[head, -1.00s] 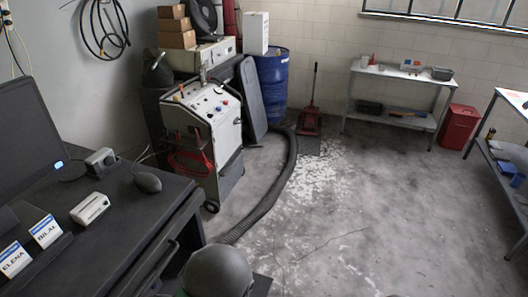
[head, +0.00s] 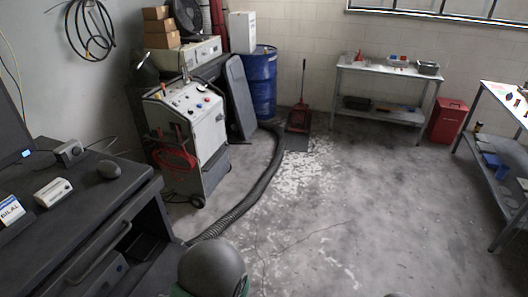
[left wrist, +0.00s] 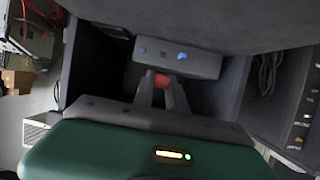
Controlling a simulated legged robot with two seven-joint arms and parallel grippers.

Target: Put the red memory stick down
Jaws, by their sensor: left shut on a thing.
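In the left wrist view my left gripper (left wrist: 160,95) is shut on a small red piece, the red memory stick (left wrist: 162,80), between its fingertips. Only a short red part of the stick shows; the fingers hide the rest. Just beyond the fingertips is a grey block with blue spots (left wrist: 195,62), with dark surfaces around it. I cannot tell whether the stick touches the block. Neither gripper's fingers show in the head view.
The dark desk (head: 75,215) at left carries a mouse (head: 109,170), a white device (head: 53,190) and a BILAL name card (head: 11,211). A wheeled machine (head: 190,125) and a black hose (head: 262,180) are behind it. The floor at centre right is clear.

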